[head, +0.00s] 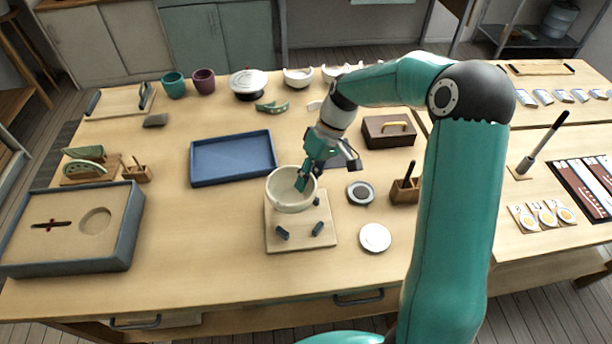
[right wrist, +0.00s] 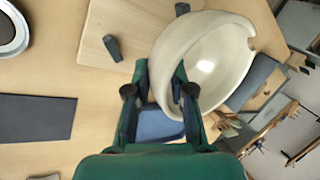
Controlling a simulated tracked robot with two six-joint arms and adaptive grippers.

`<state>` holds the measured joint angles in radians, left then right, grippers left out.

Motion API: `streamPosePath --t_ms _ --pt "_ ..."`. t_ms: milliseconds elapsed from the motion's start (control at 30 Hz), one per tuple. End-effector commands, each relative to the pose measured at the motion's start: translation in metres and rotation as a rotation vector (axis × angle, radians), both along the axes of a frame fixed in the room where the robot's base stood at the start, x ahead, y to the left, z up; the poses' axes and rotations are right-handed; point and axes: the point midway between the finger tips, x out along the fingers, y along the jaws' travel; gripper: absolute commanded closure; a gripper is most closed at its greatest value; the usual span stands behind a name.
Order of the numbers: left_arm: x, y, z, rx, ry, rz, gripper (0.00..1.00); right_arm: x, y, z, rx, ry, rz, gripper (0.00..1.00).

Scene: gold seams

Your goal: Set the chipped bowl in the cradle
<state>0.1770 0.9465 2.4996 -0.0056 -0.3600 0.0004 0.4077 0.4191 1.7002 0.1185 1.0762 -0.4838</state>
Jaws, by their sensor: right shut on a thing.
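The chipped bowl (head: 291,194) is cream-coloured and is held over the back left part of the cradle. In the right wrist view the bowl (right wrist: 222,50) shows a notch in its rim. My right gripper (head: 303,178) is shut on the bowl's wall; its fingers also show in the right wrist view (right wrist: 163,85). The cradle (head: 300,240) is a pale wooden board with several short dark pegs. The board also shows in the right wrist view (right wrist: 145,22). I cannot tell whether the bowl touches the pegs. My left gripper is not in view.
A blue tray (head: 232,158) lies behind and left of the cradle. A white disc (head: 375,238), a dark round dish (head: 360,193) and a wooden holder (head: 404,190) stand to the right. A brown box (head: 388,131) is behind. The table front left of the cradle is clear.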

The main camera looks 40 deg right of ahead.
Motion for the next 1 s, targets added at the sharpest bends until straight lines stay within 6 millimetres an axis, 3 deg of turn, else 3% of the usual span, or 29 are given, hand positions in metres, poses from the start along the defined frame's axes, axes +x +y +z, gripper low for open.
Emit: streamPosePath --t_ms 200,533,1000 --pt "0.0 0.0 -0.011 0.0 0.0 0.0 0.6 -0.009 -0.011 -0.014 -0.001 0.001 -0.03 1.0" --pt "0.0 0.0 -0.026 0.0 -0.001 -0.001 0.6 -0.011 -0.013 -0.037 -0.001 0.001 -0.034 1.0" --pt "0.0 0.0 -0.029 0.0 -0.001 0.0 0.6 -0.011 -0.014 -0.042 -0.001 0.0 -0.036 1.0"
